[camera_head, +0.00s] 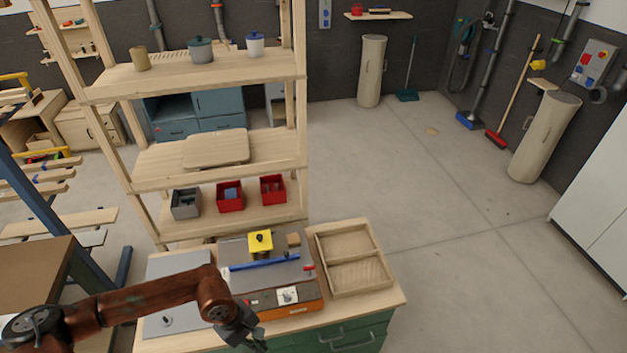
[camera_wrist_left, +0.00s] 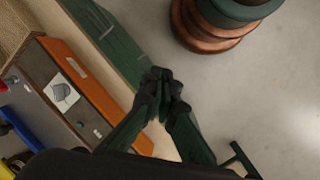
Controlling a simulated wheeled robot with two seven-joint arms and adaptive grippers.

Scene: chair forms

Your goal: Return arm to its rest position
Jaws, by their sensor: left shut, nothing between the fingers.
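My left arm comes in from the lower left of the head view. Its dark gripper (camera_head: 258,343) is at the front edge of the green workbench, in front of the orange-sided machine. In the left wrist view the two fingers of the gripper (camera_wrist_left: 162,92) are together with nothing between them. They hang beside the bench's green front (camera_wrist_left: 104,40), over the floor. Whether the gripper touches the bench, I cannot tell. My right gripper is in neither view.
The workbench (camera_head: 393,298) carries the orange-sided machine (camera_head: 290,311) with a yellow-topped block (camera_head: 260,241), and a two-part wooden tray (camera_head: 317,246). A wooden shelf (camera_head: 240,212) with several small boxes and pots stands behind. The floor (camera_head: 460,260) to the right is clear.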

